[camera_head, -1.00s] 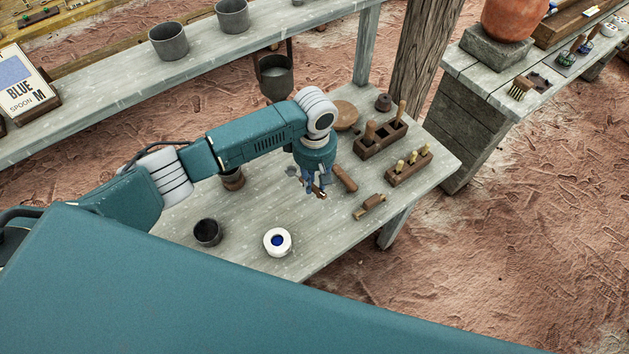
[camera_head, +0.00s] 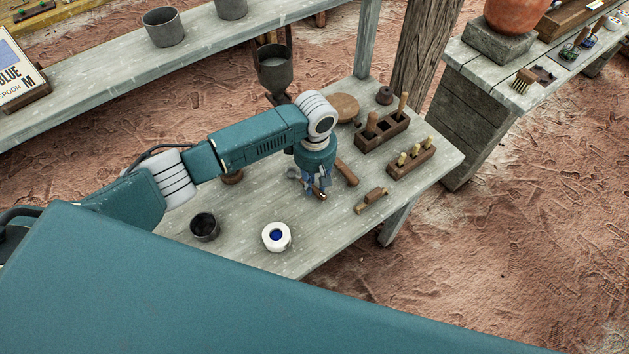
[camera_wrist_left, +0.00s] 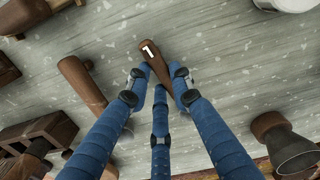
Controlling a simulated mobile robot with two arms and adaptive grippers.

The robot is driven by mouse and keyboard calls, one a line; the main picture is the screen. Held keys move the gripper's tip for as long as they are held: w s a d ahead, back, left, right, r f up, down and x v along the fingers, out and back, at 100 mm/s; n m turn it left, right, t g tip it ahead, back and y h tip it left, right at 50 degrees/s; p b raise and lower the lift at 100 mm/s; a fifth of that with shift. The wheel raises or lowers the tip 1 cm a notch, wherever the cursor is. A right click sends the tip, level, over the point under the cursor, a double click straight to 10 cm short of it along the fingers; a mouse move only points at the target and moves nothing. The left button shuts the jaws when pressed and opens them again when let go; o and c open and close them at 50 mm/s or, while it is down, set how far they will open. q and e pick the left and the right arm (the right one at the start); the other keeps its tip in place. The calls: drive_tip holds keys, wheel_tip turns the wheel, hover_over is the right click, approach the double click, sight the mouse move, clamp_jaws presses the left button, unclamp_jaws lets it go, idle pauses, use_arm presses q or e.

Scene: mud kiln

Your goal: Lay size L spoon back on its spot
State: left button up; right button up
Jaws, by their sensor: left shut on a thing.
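My left gripper (camera_head: 317,190) is low over the grey worktable (camera_head: 240,255). Its blue fingers are closed around a brown wooden handle, which I take for the size L spoon (camera_head: 321,194). In the left wrist view the spoon handle (camera_wrist_left: 152,57) sticks out between the fingertips of the left gripper (camera_wrist_left: 160,85), with a white mark like a turned L on its end. The spoon's bowl is hidden, and I cannot tell whether the spoon touches the table. No marked spot for it can be made out. My right gripper is not in view.
A wooden roller (camera_head: 347,172) lies close to the right of the gripper. White jar (camera_head: 276,237) and dark cup (camera_head: 205,227) stand in front. The table between jar and block is bare.

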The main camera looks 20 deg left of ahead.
use_arm(q)
drive_tip(key=shift+f, duration=0.15)
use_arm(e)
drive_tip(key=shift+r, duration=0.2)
use_arm(q)
drive_tip(key=o, duration=0.9)
drive_tip(key=shift+o, duration=0.9)
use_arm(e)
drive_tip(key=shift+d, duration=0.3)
use_arm(q)
drive_tip(key=o, duration=0.6)
drive_tip(key=shift+c, duration=0.2)
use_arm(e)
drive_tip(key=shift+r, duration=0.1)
use_arm(q)
wheel_tip(320, 180, up, 6)
drive_tip(key=p, duration=0.7)
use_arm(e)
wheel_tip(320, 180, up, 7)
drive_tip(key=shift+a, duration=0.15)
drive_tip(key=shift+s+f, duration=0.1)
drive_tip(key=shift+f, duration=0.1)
